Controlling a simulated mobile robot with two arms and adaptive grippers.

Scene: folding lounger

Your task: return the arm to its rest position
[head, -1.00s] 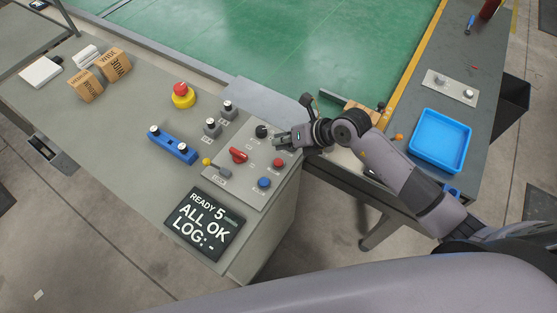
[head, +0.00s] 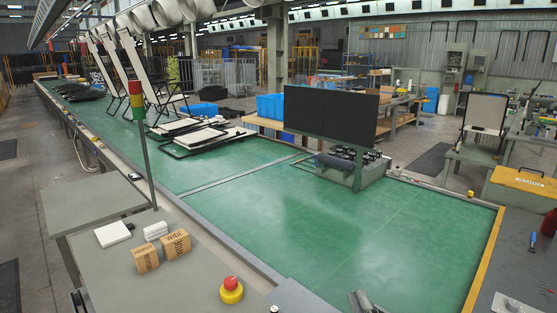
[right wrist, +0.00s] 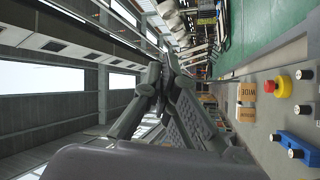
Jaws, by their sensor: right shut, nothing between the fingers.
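My right gripper (head: 360,299) shows only as a small part at the bottom edge of the head view, in front of the green surface. In the right wrist view the gripper (right wrist: 164,72) is shut, its fingertips together and nothing between them. It is raised clear, with the hall and roof behind it. The rest of the right arm is out of the head view. My left gripper is not in view.
The grey desk (head: 195,285) at the lower left holds two cardboard boxes (head: 146,259) and a red-and-yellow emergency button (head: 231,291). In the right wrist view a blue switch block (right wrist: 298,147) lies near the edge.

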